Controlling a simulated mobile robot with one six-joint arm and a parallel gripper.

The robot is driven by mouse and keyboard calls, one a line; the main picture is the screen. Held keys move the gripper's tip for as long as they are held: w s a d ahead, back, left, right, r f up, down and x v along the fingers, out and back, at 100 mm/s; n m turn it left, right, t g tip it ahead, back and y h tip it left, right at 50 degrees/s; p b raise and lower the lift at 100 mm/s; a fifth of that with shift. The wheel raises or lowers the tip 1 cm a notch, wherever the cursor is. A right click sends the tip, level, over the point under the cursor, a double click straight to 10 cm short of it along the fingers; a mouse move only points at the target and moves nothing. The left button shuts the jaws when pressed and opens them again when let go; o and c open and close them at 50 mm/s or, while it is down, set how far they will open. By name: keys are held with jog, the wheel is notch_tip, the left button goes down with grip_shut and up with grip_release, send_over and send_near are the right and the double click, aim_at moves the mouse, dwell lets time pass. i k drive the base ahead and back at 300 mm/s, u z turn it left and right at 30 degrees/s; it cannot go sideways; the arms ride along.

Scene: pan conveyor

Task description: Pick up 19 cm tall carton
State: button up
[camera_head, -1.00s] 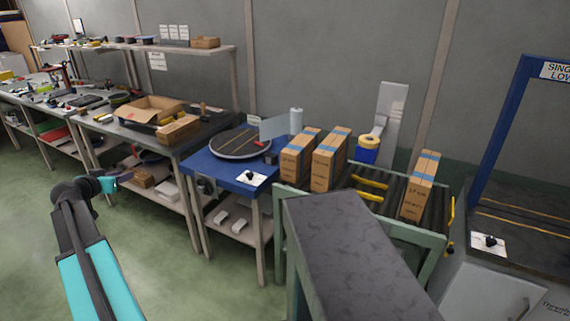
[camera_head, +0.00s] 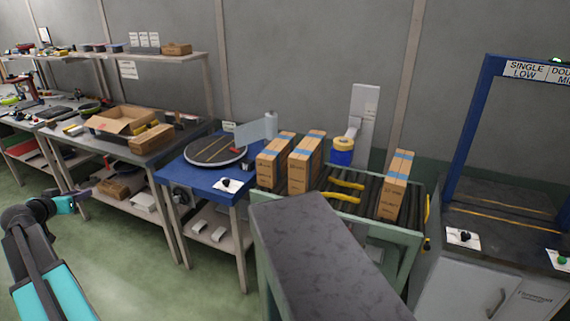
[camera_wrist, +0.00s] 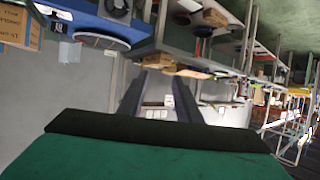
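Three brown cartons with blue tape stand upright on the roller conveyor (camera_head: 372,190) in the head view. Two are close together at its left, the left carton (camera_head: 272,170) and the middle carton (camera_head: 305,165). The right carton (camera_head: 394,190) stands apart. Their print is too small to read, so I cannot tell which is 19 cm tall. Part of a printed carton (camera_wrist: 20,28) shows at the wrist view's upper left. My gripper (camera_wrist: 158,85) is open and empty, its two dark fingers spread. In the head view it is far left of the cartons.
A blue table (camera_head: 205,178) with a round turntable (camera_head: 215,151) stands left of the conveyor. A workbench (camera_head: 160,150) holds an open box (camera_head: 122,121). A blue frame (camera_head: 470,125) stands at the right. Green floor is free at the lower left.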

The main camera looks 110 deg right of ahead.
aim_at(305, 162)
jog(key=u, duration=0.35)
jog(key=k, duration=1.4)
jog(key=z, duration=0.1)
